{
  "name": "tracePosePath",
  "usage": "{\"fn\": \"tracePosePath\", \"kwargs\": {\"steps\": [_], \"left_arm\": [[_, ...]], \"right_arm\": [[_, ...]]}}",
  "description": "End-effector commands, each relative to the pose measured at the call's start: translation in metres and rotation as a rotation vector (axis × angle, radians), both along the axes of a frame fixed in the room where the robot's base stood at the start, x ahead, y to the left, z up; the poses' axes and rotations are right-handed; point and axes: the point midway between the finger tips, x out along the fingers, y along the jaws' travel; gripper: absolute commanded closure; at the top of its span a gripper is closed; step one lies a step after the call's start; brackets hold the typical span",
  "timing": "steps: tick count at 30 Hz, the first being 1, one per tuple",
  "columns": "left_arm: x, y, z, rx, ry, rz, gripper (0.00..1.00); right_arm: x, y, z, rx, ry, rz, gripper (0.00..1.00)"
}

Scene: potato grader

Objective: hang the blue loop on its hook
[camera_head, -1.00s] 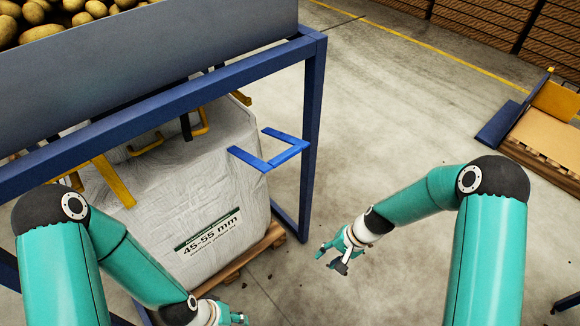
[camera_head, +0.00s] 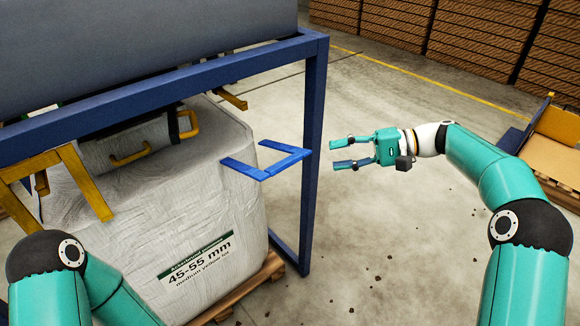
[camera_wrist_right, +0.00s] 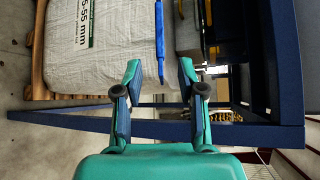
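The blue loop (camera_head: 287,166) sticks out to the right from the upper right corner of the white bulk bag (camera_head: 225,212). In the right wrist view the loop (camera_wrist_right: 159,32) shows as a blue strip ahead, in line with the gap between my fingers. My right gripper (camera_head: 337,154) is open and empty, to the right of the loop and apart from it, its fingers pointing left. Its open fingers also show in the wrist view (camera_wrist_right: 161,75). A yellow bracket (camera_head: 232,99) shows partly behind the blue frame; I cannot tell whether it is the loop's hook. My left gripper is out of view.
The blue frame post (camera_head: 313,150) stands close to the loop and my right fingertips. A yellow bracket (camera_head: 85,185) is at the left, and a yellow loop (camera_head: 128,158) lies on the bag. The floor (camera_head: 370,255) below my right gripper is clear but for crumbs.

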Motion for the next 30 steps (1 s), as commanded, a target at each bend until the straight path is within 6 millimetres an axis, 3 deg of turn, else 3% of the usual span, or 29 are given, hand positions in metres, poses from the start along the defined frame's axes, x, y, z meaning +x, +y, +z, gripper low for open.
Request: {"fn": "tracePosePath", "kwargs": {"steps": [9,15,21,30], "left_arm": [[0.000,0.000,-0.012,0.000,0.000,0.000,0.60],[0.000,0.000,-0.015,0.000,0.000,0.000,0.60],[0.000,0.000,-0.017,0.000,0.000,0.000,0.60],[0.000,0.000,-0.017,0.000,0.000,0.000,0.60]], "right_arm": [[0.008,0.069,-0.019,-0.001,0.001,0.004,0.60],[0.013,0.105,-0.028,-0.001,0.002,0.003,0.60],[0.016,0.124,-0.032,-0.001,0.002,0.002,0.60],[0.017,0.128,-0.033,-0.001,0.001,0.000,0.60]]}}
